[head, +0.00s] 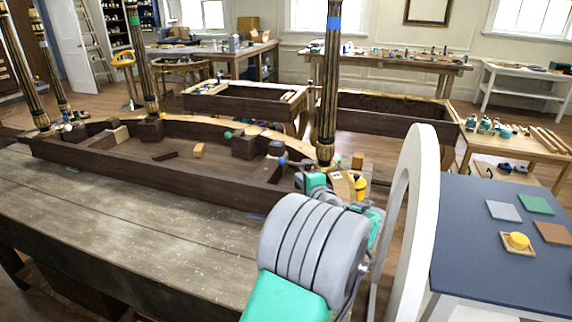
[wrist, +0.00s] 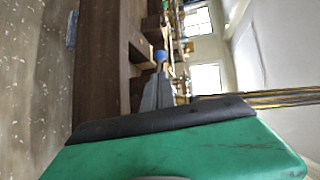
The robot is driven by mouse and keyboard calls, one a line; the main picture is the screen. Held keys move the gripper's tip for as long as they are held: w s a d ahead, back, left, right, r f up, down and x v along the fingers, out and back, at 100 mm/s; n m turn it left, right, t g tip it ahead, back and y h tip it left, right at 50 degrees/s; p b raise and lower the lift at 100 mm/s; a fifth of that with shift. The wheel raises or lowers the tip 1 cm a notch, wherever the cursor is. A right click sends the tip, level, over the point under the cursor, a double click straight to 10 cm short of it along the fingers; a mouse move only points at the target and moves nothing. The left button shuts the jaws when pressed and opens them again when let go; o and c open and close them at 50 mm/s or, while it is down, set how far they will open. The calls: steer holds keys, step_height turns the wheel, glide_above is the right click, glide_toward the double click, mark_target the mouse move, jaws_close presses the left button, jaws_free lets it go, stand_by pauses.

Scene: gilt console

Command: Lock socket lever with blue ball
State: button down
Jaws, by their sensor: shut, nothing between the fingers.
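A small blue ball (head: 283,161) shows at the near right end of the dark wooden console frame (head: 130,172), beside the foot of a black-and-gilt post (head: 327,90) with a blue band. The ball also shows in the wrist view (wrist: 160,56), just beyond my fingertips. The lever and socket are too small and partly hidden to make out. My gripper (wrist: 158,78) is shut and empty, its grey fingers together and pointing towards the ball; whether they touch it I cannot tell. In the head view my arm partly covers the gripper (head: 302,167).
The frame lies on a worn grey workbench (head: 130,215). Other posts, one with a green band (head: 140,60), rise at the left. A white arch (head: 408,220) and a blue-topped table (head: 480,255) with coloured tiles stand close to the right of my arm.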

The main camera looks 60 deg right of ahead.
mark_target(284, 162)
steer(key=p+x, duration=0.4)
steer(key=x, duration=1)
